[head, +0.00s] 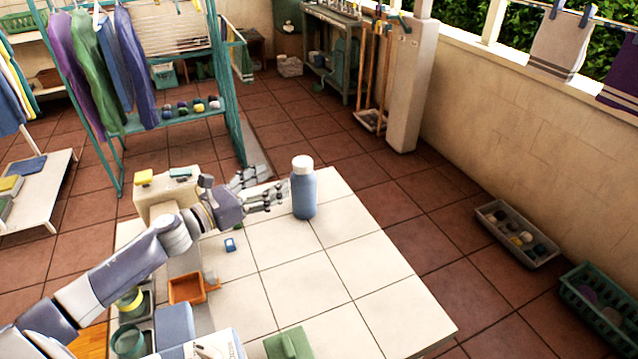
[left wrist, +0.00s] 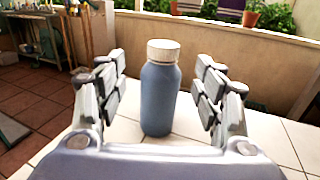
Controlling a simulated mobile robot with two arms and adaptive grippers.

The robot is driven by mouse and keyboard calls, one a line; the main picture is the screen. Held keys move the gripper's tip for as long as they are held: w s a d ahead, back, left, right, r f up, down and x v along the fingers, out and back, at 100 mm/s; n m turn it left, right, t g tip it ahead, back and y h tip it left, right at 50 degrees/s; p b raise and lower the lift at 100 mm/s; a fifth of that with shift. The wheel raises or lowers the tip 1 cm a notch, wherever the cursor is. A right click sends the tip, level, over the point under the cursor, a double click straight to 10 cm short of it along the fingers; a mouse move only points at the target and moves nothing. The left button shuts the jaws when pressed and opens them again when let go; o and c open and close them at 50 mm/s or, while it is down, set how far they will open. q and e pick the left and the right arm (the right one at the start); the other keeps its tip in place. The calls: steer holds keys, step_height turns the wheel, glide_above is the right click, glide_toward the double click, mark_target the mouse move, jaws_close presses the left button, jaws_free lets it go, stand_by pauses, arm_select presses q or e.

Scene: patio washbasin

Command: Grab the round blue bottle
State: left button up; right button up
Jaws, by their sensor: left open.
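The round blue bottle (head: 303,194) with a white cap stands upright near the far edge of the white tiled table (head: 300,270). In the left wrist view the bottle (left wrist: 160,95) stands between the two fingers, a little ahead of the palm, with a visible gap on each side. My left gripper (head: 268,188) is open and level with the bottle, just to its left in the head view. It also shows in the left wrist view (left wrist: 162,92). My right gripper is not in view.
An orange tray (head: 186,288), a small blue item (head: 230,244), a green block (head: 288,345) and a beige box (head: 165,192) are on the table's left and front parts. The table's right side is clear. A drying rack (head: 118,160) stands behind on the floor.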

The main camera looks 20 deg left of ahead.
mark_target(295, 166)
arm_select(q)
steer(key=w+d, duration=0.1)
steer(key=w+r+p, duration=0.1)
steer(key=w, duration=0.1)
steer(key=shift+d, duration=0.35)
steer(key=p+x, duration=0.1)
steer(key=x, duration=0.2)
steer(key=p+x, duration=0.1)
steer(key=x, duration=0.2)
steer(key=shift+w+d+f, duration=0.1)
steer(key=shift+w+d, duration=0.1)
steer(key=shift+w, duration=0.15)
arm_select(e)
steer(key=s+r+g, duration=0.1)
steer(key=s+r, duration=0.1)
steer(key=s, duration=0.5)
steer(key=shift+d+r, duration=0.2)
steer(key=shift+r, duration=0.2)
arm_select(q)
steer(key=c, duration=1.2)
jaws_close()
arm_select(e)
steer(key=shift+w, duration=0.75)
